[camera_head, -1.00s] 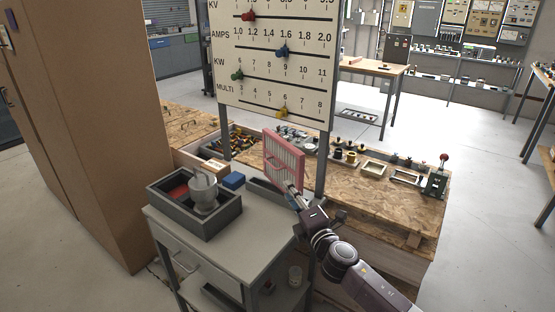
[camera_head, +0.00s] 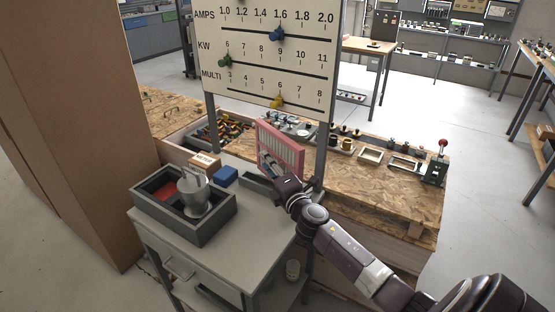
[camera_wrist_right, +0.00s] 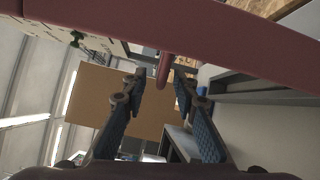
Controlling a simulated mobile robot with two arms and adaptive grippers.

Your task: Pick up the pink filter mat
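The pink filter mat (camera_head: 292,147) stands upright, a pink frame with pale slats, near the back edge of the grey cart in the head view. My right gripper (camera_head: 267,165) is in front of its lower left part, with the fingers overlapping it in the picture. In the right wrist view, the gripper's two fingers (camera_wrist_right: 160,82) are spread apart. A dark pink band of the mat (camera_wrist_right: 225,28) crosses the top, and a narrow pink piece shows between the fingertips. Contact with the fingers cannot be told. What the mat rests on is hidden. My left gripper is not in view.
A wooden bench (camera_head: 385,195) with parts lies right; a tall brown cabinet (camera_head: 85,130) stands left.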

